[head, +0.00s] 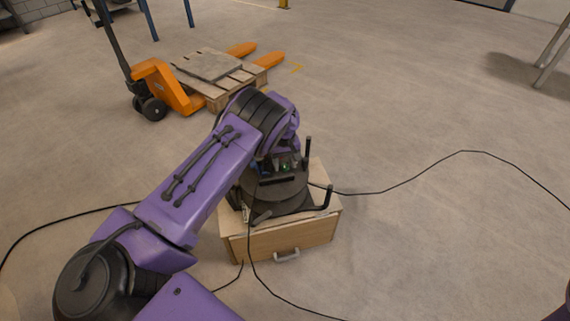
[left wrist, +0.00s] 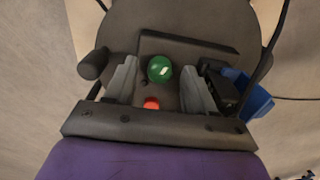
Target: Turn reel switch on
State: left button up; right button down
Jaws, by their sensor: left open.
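The reel (head: 272,193) is a dark round drum with upright pegs, standing on a wooden box. Its dark disc (left wrist: 125,22) fills the top of the left wrist view. A round green knob or light (left wrist: 160,69) and a smaller red one (left wrist: 151,103) show on the dark panel there; I cannot tell which is the switch or whether it is on. My left gripper (left wrist: 159,66) is open, its two grey fingers on either side of the green piece, with gaps to both. In the head view my left arm hides much of the reel's top. My right gripper is out of view.
The wooden box (head: 285,242) has a grey front handle (head: 287,256). Black cables (head: 395,186) run across the floor. A blue piece (left wrist: 248,95) sits right of the fingers. An orange pallet jack (head: 165,85) with a wooden pallet stands behind. Floor on the right is mostly clear.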

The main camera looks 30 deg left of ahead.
pick_arm(q)
jog(key=shift+f, duration=0.1)
jog(key=shift+c, duration=0.4)
grip_shut()
jog(key=shift+m, duration=0.3)
jog(key=m, duration=0.4)
jog(key=shift+m, duration=0.4)
jog(key=m, duration=0.6)
jog(key=shift+m, duration=0.4)
